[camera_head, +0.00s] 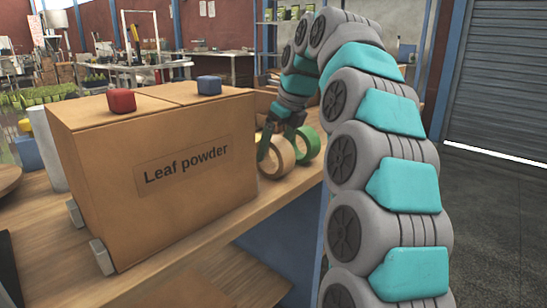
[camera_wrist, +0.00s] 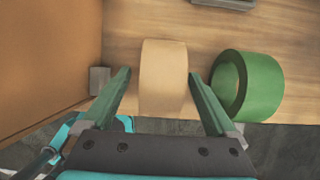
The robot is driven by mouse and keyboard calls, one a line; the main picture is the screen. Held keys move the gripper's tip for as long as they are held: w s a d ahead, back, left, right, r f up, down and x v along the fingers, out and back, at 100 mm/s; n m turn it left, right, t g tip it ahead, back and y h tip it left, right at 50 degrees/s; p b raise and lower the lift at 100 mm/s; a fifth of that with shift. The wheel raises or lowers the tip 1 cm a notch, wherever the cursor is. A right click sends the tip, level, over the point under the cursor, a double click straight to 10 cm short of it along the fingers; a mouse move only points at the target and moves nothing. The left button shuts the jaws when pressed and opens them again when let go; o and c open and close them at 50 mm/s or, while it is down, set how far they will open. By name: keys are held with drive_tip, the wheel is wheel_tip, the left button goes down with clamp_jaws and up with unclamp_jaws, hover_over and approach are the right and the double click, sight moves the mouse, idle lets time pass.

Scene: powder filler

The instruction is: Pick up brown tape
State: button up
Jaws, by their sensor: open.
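The brown tape (camera_head: 277,158) is a tan roll standing on edge on the wooden table, just right of the box in the head view. In the wrist view the brown tape (camera_wrist: 163,78) lies between the two fingers of my gripper (camera_wrist: 158,88), with a gap on each side. My gripper (camera_head: 279,143) is open and points down at the tape, one finger on its left and one on its right. The far end of the tape's contact with the fingers is not clear in the head view.
A green tape roll (camera_wrist: 247,86) stands close to the right of the right finger; it also shows in the head view (camera_head: 309,144). A large "Leaf powder" box (camera_head: 187,173) stands to the left, with red (camera_head: 121,101) and blue (camera_head: 209,85) knobs on top. The table's front edge is near.

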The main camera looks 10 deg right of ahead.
sight(270, 157)
drive_tip(key=shift+x, duration=1.8)
drive_tip(key=shift+c, duration=0.3)
clamp_jaws()
